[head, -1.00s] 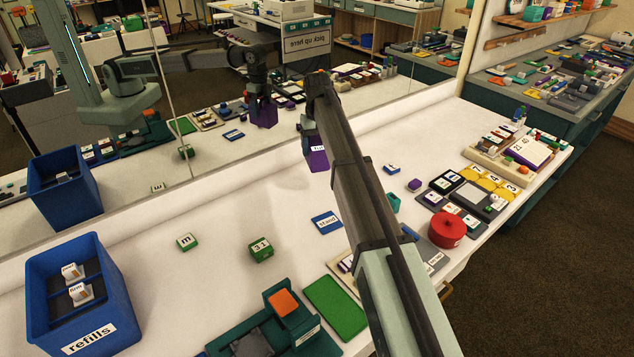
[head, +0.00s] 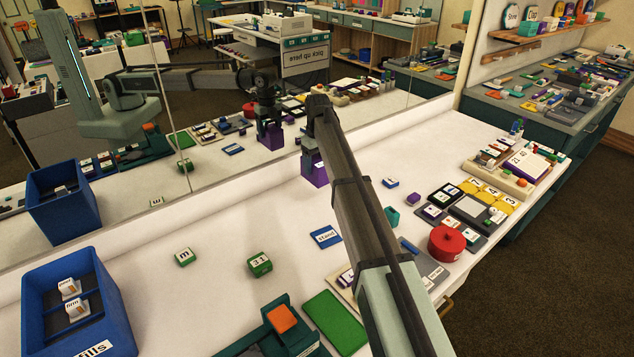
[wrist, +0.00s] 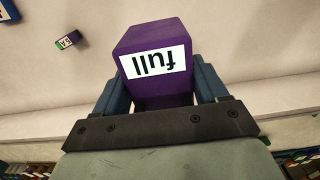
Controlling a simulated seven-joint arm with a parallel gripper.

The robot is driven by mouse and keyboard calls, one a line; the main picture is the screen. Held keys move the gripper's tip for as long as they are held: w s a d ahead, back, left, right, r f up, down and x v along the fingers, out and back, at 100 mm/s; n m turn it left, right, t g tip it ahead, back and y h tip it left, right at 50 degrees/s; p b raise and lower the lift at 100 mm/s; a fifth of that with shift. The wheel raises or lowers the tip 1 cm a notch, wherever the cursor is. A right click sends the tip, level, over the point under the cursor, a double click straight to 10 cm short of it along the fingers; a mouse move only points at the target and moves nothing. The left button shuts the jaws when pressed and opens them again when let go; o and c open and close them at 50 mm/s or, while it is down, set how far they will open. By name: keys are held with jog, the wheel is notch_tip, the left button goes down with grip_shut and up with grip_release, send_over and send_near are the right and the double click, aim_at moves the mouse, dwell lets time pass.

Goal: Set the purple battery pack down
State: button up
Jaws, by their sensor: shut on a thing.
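The purple battery pack (head: 317,176) is upright under my gripper (head: 310,152), close to the mirror wall at the back of the white table. It also fills the middle of the wrist view (wrist: 150,35), where its white label reads "full" upside down. My gripper is shut on it, with one blue-grey finger on each side. The pack's base is at or very near the tabletop; I cannot tell whether it touches. My arm hides part of the table to its right. The mirror shows a reflection of the gripper and pack.
A blue tag marked "stand" (head: 326,237) lies in front of the pack. A small blue block (head: 390,182) lies to its right. Green blocks (head: 259,264), a blue refills bin (head: 112,325) and a red round container (head: 446,243) stand farther off. White table left of the pack is clear.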

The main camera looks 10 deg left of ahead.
aim_at(317, 160)
jog(key=shift+f, duration=3.3)
jog(key=shift+f, duration=0.15)
jog(key=o, duration=1.7)
notch_tip(317, 160, up, 12)
jog(key=shift+r, duration=0.15)
